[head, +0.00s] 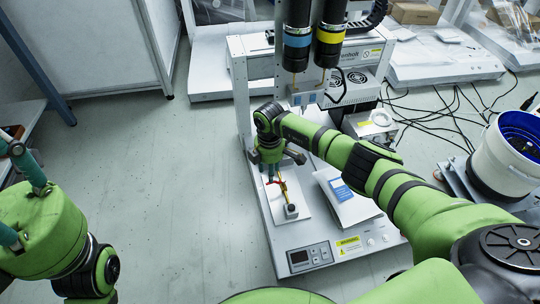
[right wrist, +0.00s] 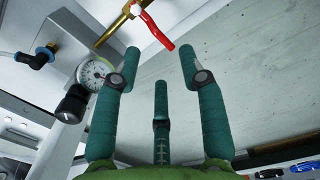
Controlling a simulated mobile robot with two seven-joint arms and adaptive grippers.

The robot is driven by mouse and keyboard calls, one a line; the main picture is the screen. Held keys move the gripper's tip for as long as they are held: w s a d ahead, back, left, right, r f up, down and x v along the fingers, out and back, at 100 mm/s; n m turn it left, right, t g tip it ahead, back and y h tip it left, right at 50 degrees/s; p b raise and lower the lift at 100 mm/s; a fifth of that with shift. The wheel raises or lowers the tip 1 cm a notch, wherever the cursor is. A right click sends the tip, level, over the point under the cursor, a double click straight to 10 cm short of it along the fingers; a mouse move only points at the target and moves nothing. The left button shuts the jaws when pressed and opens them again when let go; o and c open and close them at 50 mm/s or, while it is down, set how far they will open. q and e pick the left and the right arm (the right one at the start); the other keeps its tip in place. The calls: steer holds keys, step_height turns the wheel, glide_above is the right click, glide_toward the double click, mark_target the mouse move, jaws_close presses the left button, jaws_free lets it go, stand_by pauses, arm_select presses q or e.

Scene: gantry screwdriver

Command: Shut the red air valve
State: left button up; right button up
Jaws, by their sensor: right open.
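The red air valve handle (right wrist: 156,30) is a bent red lever on a brass fitting (right wrist: 116,22) at the top of the right wrist view. In the head view, the red part (head: 274,182) shows small beside a yellow pipe, below my right gripper (head: 269,176). My right gripper also shows in the right wrist view (right wrist: 160,62), with its three teal fingers spread and nothing between them. The handle appears just beyond the fingertips, with a visible gap. My left gripper (head: 20,190) is at the left edge of the head view, partly cut off.
A pressure gauge (right wrist: 92,72) with a black knob sits left of the fingers. A white and blue bucket (head: 500,160) stands at the right. The floor (head: 150,170) at left is clear.

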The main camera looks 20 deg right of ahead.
step_height(320, 180, up, 8)
steer(key=shift+f, duration=0.15)
